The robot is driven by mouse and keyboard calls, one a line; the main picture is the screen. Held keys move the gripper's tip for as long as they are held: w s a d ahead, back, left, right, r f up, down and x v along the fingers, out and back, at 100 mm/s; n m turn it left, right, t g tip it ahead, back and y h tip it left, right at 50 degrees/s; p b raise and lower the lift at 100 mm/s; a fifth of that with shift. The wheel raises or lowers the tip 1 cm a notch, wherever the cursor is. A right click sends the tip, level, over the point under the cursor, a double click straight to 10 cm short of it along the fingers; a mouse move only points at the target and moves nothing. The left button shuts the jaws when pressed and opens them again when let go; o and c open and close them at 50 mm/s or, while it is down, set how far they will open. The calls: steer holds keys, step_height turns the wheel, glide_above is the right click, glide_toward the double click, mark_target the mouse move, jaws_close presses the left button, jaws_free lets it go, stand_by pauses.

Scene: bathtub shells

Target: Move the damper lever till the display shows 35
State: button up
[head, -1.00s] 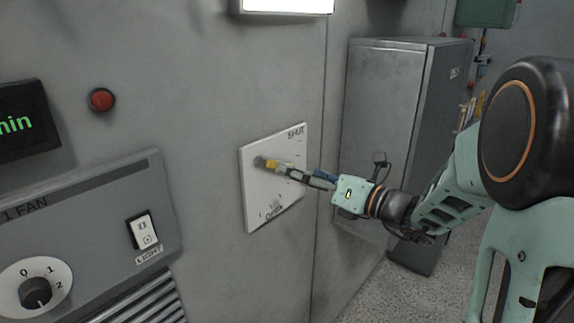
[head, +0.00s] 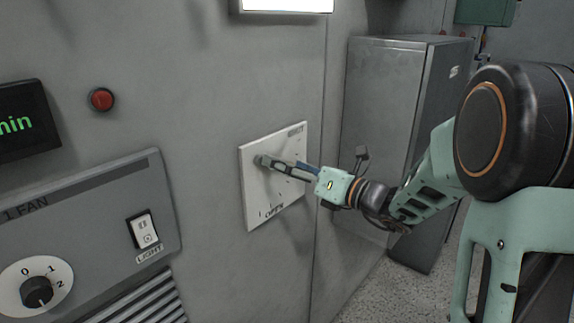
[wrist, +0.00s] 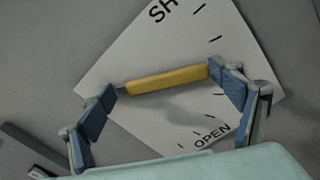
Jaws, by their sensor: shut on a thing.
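The damper lever has a yellow handle (wrist: 166,80), seen in the wrist view. It is mounted on a white plate (head: 255,200) marked SHUT at the top and OPEN at the bottom. My gripper (wrist: 167,84) is shut on the handle, with a blue finger pad at each end of it. In the head view my gripper (head: 280,166) covers the handle, and only the grey hub (head: 260,160) shows beside it. The black display (head: 18,122) at the left edge shows green "min"; any number is cut off.
A red button (head: 101,99) and a grey fan panel (head: 100,215) with a light switch (head: 144,231) and a dial (head: 36,291) are on the wall at left. A metal cabinet (head: 385,120) stands behind my arm. The wall around the plate is clear.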

steer(key=c, duration=0.5)
steer(key=shift+s+d+r, duration=0.25)
steer(key=shift+s+r, duration=0.05)
steer(key=c, duration=1)
steer(key=shift+w+a, duration=0.1)
steer(key=shift+a, duration=0.05)
jaws_close()
